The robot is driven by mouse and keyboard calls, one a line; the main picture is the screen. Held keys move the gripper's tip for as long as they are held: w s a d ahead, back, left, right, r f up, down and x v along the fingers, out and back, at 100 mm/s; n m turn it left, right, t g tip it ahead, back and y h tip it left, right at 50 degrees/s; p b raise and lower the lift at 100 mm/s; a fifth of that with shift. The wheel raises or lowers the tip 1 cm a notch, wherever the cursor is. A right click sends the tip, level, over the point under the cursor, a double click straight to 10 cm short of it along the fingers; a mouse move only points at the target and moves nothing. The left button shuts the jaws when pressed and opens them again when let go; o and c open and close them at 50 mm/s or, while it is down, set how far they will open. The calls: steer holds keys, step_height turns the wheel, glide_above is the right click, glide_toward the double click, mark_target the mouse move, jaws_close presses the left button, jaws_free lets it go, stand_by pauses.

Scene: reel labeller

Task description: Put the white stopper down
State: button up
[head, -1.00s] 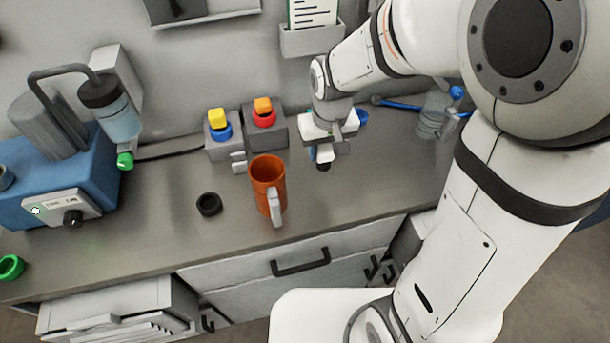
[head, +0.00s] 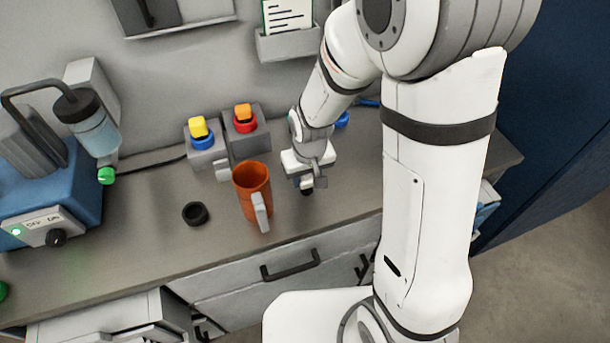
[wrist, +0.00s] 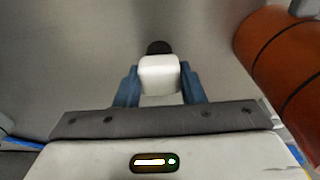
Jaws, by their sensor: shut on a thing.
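My gripper (wrist: 158,88) has its blue fingers shut on the white stopper (wrist: 160,76), a pale block with a dark end beyond it. In the head view, my gripper (head: 307,183) is above the grey counter (head: 330,205), just right of the orange mug (head: 252,190). The stopper is small there and partly hidden by the gripper. I cannot tell whether it touches the counter. The mug also shows at the right of the wrist view (wrist: 283,75).
A black ring (head: 195,213) lies left of the mug. Two button boxes, one with a blue and yellow button (head: 201,135) and one red and orange (head: 244,119), stand behind. A blue machine (head: 60,190) is at left. Counter in front of the gripper is clear.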

mark_target(308, 181)
steer(key=o, duration=1.1)
step_height(308, 181, up, 12)
steer(key=s, duration=0.1)
steer(key=s+d+r+m+t, duration=0.1)
steer(key=s+d+r+m, duration=0.2)
steer(key=s+d+r, duration=0.4)
steer(key=shift+s+d+t, duration=0.3)
steer(key=shift+s+d, duration=2)
steer(key=shift+d, duration=0.1)
